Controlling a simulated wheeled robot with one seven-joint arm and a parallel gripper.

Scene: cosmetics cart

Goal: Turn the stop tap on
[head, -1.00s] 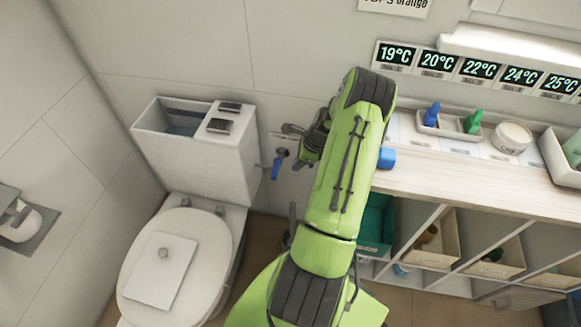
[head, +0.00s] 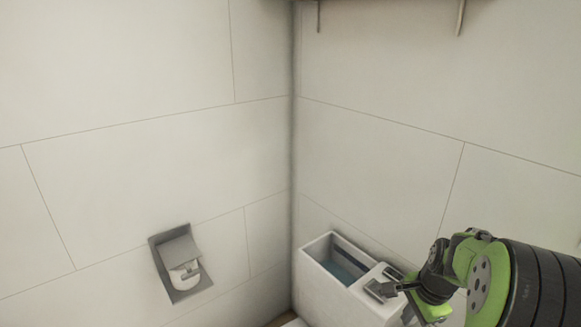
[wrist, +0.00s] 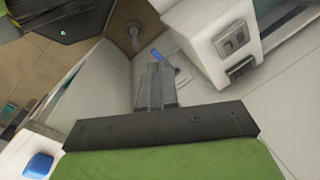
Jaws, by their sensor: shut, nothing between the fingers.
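The stop tap shows in the wrist view as a small blue lever (wrist: 156,56) by the wall, beside the toilet cistern. My gripper (wrist: 157,68) is shut and empty, with its fingertips right at the lever in that picture. I cannot tell whether they touch it. In the head view my gripper (head: 409,287) is at the lower right, in front of the cistern, and the tap is out of sight there. The tap's body is mostly hidden behind my fingers in the wrist view.
The white cistern (head: 325,299) has its top partly open, showing water. It also stands close to my fingers in the wrist view (wrist: 212,38). A toilet paper holder (head: 180,263) is on the left wall. A blue object (wrist: 39,165) lies at the lower left.

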